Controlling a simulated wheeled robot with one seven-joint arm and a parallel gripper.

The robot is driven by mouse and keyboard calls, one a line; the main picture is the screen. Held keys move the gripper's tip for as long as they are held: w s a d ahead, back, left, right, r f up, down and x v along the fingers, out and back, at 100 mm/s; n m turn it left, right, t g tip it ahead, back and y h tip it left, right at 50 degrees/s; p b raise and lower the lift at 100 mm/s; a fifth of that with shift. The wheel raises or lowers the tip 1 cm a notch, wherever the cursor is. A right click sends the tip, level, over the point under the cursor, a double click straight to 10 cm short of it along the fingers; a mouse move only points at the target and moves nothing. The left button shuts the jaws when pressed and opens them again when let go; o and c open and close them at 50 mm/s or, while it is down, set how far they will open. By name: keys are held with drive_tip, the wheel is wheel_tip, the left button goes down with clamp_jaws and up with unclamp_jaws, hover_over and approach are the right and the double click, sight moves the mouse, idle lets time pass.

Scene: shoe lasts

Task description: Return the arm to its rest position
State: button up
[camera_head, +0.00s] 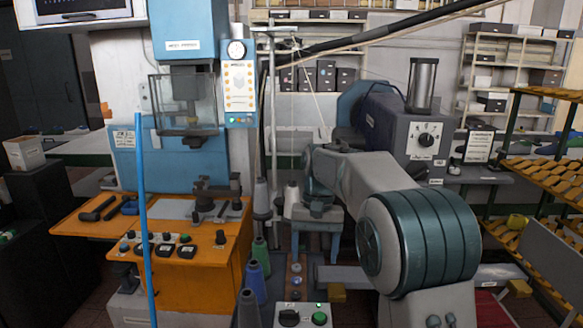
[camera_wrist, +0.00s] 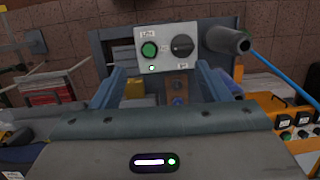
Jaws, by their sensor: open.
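My gripper (camera_head: 315,258) points down near the middle of the head view, below my bent arm. Its two blue-grey fingers are apart, with nothing held between them. In the wrist view my gripper (camera_wrist: 160,76) shows a finger on each side, with a wide gap. Through and beyond that gap stands a grey control box (camera_wrist: 166,48) with a green button and a black knob. The control box also shows at the bottom of the head view (camera_head: 302,316), below the gripper and apart from it. My arm's large ribbed joint fills the right foreground of the head view.
An orange machine table (camera_head: 190,245) with knobs and tools stands left, with a blue upright pole (camera_head: 146,220) before it. Thread cones (camera_head: 257,272) stand close left of my gripper. A grey machine (camera_head: 400,135) is behind my arm. Orange slatted racks (camera_head: 545,180) stand right.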

drive_tip(key=s+d+r+t, duration=0.25)
drive_tip(key=s+d, duration=0.35)
drive_tip(key=s, duration=0.6)
drive_tip(key=s+d+f+t, duration=0.1)
drive_tip(key=s+d+f, duration=0.1)
drive_tip(key=s, duration=0.5)
drive_tip(key=s+d+f+t, duration=0.1)
drive_tip(key=s+f+t, duration=0.1)
drive_tip(key=s+f, duration=0.2)
drive_tip(key=s, duration=0.3)
drive_tip(key=shift+d+n+h, duration=0.3)
drive_tip(key=shift+d, duration=0.1)
drive_tip(key=shift+w, duration=0.1)
